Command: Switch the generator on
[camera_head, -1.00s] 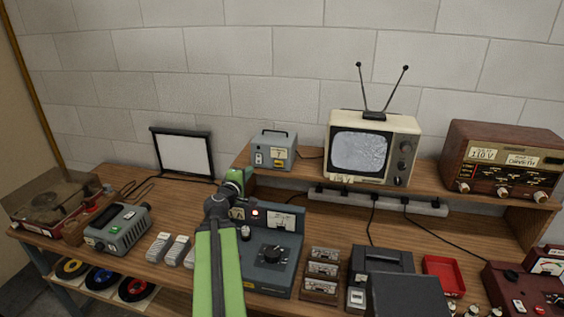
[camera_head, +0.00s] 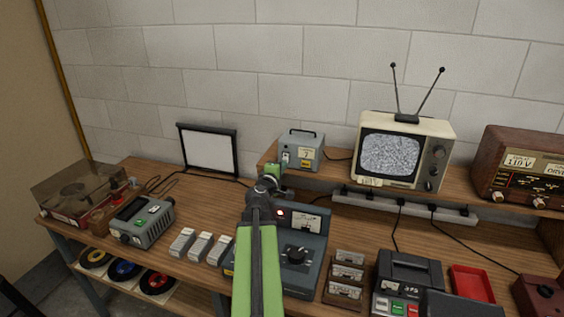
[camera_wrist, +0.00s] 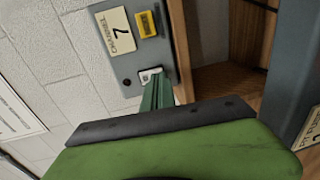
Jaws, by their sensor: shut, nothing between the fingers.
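A small blue-grey box with a carry handle (camera_head: 310,140), labelled CHANNEL 7, stands on the raised shelf; I take it for the generator, though no such name is readable. In the wrist view its front panel (camera_wrist: 128,62) shows the label, a small yellow window (camera_wrist: 147,24) and a pale switch plate (camera_wrist: 149,74). My green gripper (camera_head: 279,166) is shut and empty, just below the box's front left. In the wrist view the fingertips (camera_wrist: 156,80) are at the switch plate and partly hide it; I cannot tell whether they touch.
A television (camera_head: 405,150) showing grey snow stands right of the box, with a wooden radio (camera_head: 520,165) farther right. A blue-grey device with a dial (camera_head: 300,258) and lit red lamp stands beneath my arm. A power strip (camera_head: 405,204) runs along the shelf front. A framed screen (camera_head: 208,150) stands left.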

